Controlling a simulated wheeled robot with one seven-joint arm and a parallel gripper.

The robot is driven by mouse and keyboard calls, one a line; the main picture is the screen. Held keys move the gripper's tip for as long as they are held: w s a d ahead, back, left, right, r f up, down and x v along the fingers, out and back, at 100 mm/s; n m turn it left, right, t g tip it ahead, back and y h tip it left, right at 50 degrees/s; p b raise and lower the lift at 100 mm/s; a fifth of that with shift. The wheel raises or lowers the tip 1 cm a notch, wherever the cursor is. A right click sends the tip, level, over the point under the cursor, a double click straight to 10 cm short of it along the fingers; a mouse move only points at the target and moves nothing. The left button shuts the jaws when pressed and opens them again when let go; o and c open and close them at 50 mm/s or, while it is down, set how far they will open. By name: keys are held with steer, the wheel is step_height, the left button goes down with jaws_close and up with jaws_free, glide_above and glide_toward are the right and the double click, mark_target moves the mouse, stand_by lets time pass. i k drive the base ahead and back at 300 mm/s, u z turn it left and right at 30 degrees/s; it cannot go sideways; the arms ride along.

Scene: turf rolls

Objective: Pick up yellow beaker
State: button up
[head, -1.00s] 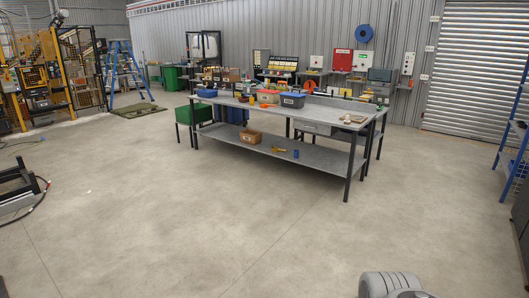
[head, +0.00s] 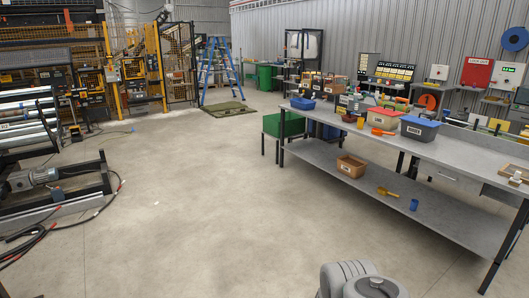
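A small yellow cup-shaped thing, which looks like the yellow beaker (head: 361,122), stands on the top of the grey workbench (head: 440,149) near its front edge. It is small in view, so its details are hard to tell. It is right of a dark red bowl-like thing (head: 349,118) and left of an orange tool (head: 383,132). A grey rounded part of my arm shows at the bottom, well short of the bench. My gripper's fingers are not in view.
On the bench are a blue bin (head: 302,103) and a grey box with a blue lid (head: 419,128). The lower shelf holds a brown bin (head: 351,166), a yellow scoop-like thing (head: 387,191) and a blue cup (head: 414,204). Open floor lies before the bench; machinery (head: 50,190) and cables stand left.

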mark_target(360, 120)
steer(key=z, duration=0.25)
steer(key=i, duration=2.8)
steer(key=z, duration=0.65)
steer(key=i, duration=0.75)
steer(key=z, duration=0.15)
